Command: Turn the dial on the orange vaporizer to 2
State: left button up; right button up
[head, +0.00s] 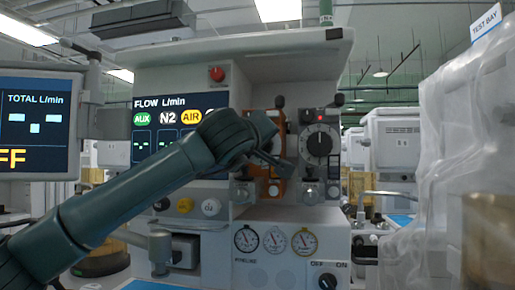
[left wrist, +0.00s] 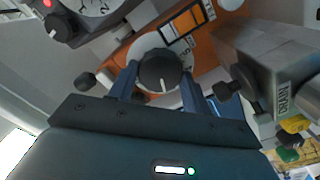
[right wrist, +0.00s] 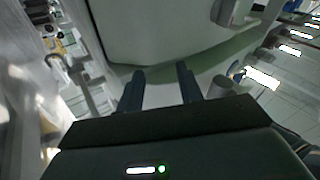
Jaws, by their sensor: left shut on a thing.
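The orange vaporizer (head: 281,118) is on the anaesthesia machine, its middle hidden behind my left gripper (head: 283,163) in the head view. In the left wrist view the orange body (left wrist: 203,52) shows with its round dark dial (left wrist: 160,70) on a pale scale ring. My left gripper (left wrist: 158,88) has one finger on each side of the dial and is shut on it. A white mark on the dial points toward the gripper's palm. The scale numbers are not readable. My right gripper (right wrist: 159,80) shows only in the right wrist view, open and empty.
A grey vaporizer with a black dial (head: 319,143) stands right beside the orange one. A grey block marked DRAIN (left wrist: 270,85) is close to the left gripper's right finger. Gauges (head: 275,240) are below. A large pale surface (right wrist: 170,30) lies ahead of the right gripper.

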pick_arm(q)
jog(key=shift+a+r, duration=0.1)
dwell(0.4)
jog(key=o, duration=1)
jog(key=shift+c, duration=0.2)
jog(key=shift+s, duration=0.15)
jog(key=v, duration=1.3)
jog(key=shift+b, duration=0.3)
